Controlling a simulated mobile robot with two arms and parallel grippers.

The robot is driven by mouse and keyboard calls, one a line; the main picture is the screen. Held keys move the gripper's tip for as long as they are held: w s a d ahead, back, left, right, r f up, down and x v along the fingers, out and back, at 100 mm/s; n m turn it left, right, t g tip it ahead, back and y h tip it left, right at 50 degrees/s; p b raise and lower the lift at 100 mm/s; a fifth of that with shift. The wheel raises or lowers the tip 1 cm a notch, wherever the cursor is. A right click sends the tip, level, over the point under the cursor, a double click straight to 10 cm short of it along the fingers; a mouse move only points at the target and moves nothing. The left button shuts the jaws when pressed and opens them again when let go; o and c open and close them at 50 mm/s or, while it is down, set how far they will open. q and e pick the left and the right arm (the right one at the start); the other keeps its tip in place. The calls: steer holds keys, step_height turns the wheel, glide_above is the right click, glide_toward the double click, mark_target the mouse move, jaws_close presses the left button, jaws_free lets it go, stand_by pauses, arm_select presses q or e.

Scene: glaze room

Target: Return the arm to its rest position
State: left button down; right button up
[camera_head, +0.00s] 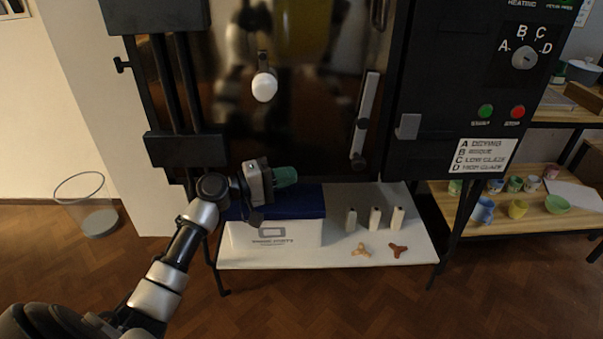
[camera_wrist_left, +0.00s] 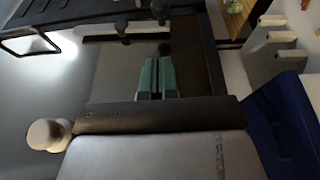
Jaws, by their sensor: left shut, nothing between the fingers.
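My left arm comes in from the lower left in the head view. Its gripper (camera_head: 287,176) has green fingers and sits above the blue lid of a white box, in front of the dark kiln front. In the left wrist view the two green fingers (camera_wrist_left: 157,76) lie side by side, shut with nothing between them. The blue lid (camera_wrist_left: 284,125) shows at the right of that view, apart from the fingers. My right gripper is not in view.
The white box (camera_head: 272,240), several pale posts (camera_head: 375,218) and two small tripod stilts (camera_head: 397,250) stand on a white shelf (camera_head: 340,258). The kiln control panel (camera_head: 522,58) is at upper right. Shelves with glaze pots (camera_head: 517,208) are right.

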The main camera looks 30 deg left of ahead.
arm_select(q)
steer(key=shift+s+a, duration=0.15)
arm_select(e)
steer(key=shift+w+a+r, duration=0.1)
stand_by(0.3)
